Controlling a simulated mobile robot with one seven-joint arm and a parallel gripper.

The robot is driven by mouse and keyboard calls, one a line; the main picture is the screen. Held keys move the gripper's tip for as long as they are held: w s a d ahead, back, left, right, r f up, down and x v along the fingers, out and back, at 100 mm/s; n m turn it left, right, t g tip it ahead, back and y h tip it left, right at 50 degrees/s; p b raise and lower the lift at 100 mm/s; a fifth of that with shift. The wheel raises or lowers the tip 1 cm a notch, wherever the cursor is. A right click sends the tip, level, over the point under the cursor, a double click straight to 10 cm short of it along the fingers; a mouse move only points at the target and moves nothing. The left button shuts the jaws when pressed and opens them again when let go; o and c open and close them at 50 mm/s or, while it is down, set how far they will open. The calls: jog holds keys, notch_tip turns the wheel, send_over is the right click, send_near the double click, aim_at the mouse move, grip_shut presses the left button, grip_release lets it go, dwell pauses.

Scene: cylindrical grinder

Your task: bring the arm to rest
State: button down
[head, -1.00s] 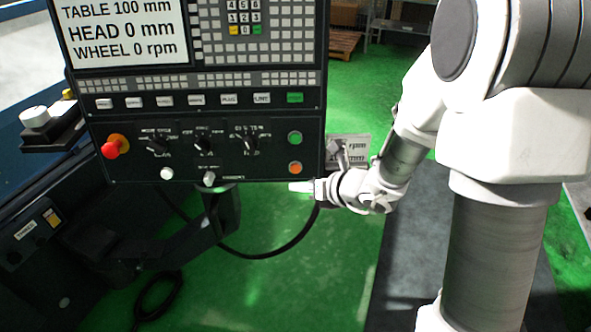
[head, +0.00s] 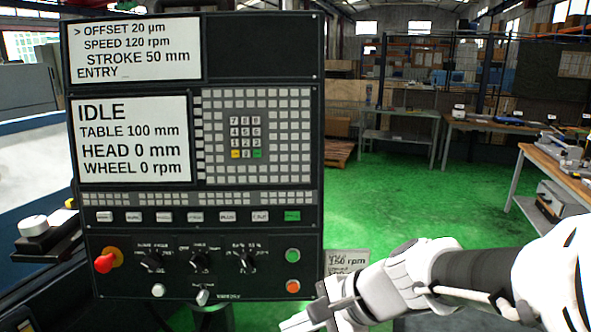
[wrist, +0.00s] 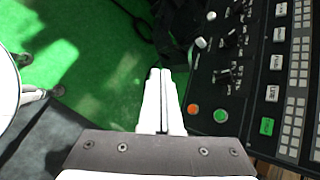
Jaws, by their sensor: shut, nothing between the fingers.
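My arm (head: 470,285) reaches in from the right in the head view, its wrist near the lower right corner of the control panel (head: 312,200). My gripper (head: 300,322) is low in that view, by the panel's bottom edge. In the wrist view my gripper (wrist: 160,72) is shut, its two fingers together with nothing between them. The fingers point past the panel's side edge, over dark parts and green floor. The panel's green button (wrist: 221,115) and orange button (wrist: 193,109) are to the right of the fingers. I see no contact with the panel.
The panel's screen (head: 133,140) reads IDLE, with wheel 0 rpm. A red emergency knob (head: 104,263) is on its lower left. A small rpm plate (head: 350,262) is behind my wrist. Workbenches (head: 400,135) stand at the back, with open green floor (head: 400,195) before them.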

jog(key=s+d+r+n+t+h, duration=0.1)
jog(key=s+d+r+n+h, duration=0.1)
jog(key=s+d+n+h, duration=0.2)
jog(key=s+d+r+n+h, duration=0.2)
jog(key=s+d+n+h, duration=0.2)
jog(key=d+n, duration=0.4)
jog(key=shift+s+d+r+n+t, duration=0.25)
jog(key=shift+s+d+n+t, duration=0.2)
jog(key=shift+d, duration=0.6)
